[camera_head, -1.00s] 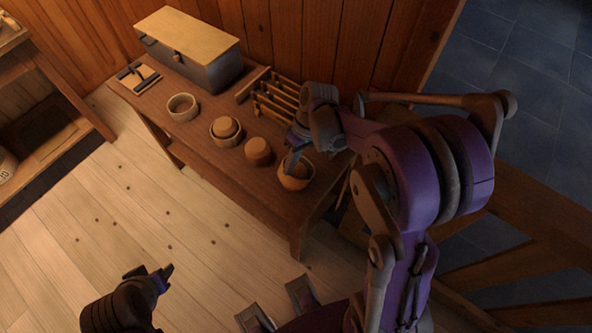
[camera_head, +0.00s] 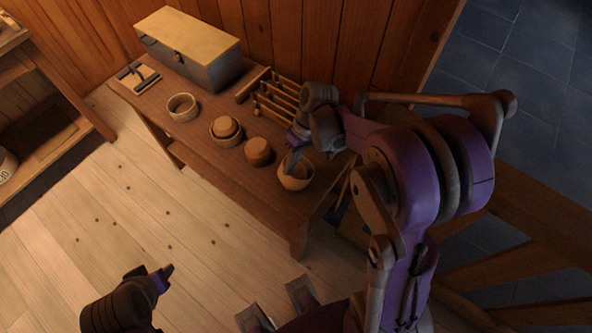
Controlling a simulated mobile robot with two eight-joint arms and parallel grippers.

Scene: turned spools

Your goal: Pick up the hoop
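A pale, round, ring-like hoop (camera_head: 296,183) is at the right front of the wooden table. My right gripper (camera_head: 291,161) points down at it, with a finger at the left part of its rim. Whether the fingers are closed on the wall is too small to tell, and so is whether the hoop is clear of the table. Another pale ring (camera_head: 183,108) stands at the table's left, apart from the grippers. My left gripper (camera_head: 165,273) is low at the left above the floor, away from the table; its finger gap is not clear.
The table (camera_head: 205,155) also bears a round wooden piece inside a ring (camera_head: 225,129), a separate round wooden piece (camera_head: 258,151), a wooden rack (camera_head: 277,100), a grey box with a tan lid (camera_head: 190,50) and a small board (camera_head: 133,78). Shelves (camera_head: 45,110) stand at the left.

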